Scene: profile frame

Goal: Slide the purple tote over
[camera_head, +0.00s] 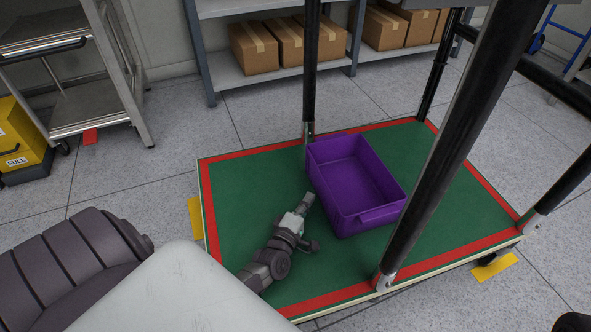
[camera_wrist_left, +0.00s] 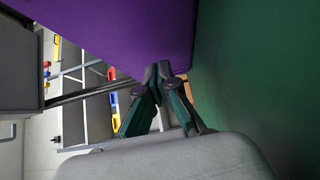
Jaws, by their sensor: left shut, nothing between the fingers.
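The purple tote (camera_head: 357,184) is an open, empty box standing upright on a green platform (camera_head: 245,215) with a red border. My left gripper (camera_head: 308,199) is low over the green surface, just left of the tote's near left side. In the left wrist view, the left gripper's fingertips (camera_wrist_left: 158,68) are together with nothing between them. The purple tote wall (camera_wrist_left: 140,30) fills the top of that view, right by the fingertips; I cannot tell if they touch. My right gripper is not in view.
Black posts (camera_head: 437,165) rise from the platform, one crossing in front of its right part. Green surface is free left of the tote. Shelves with cardboard boxes (camera_head: 254,48) stand behind. A metal cart (camera_head: 85,100) and a yellow bin (camera_head: 20,140) are at left.

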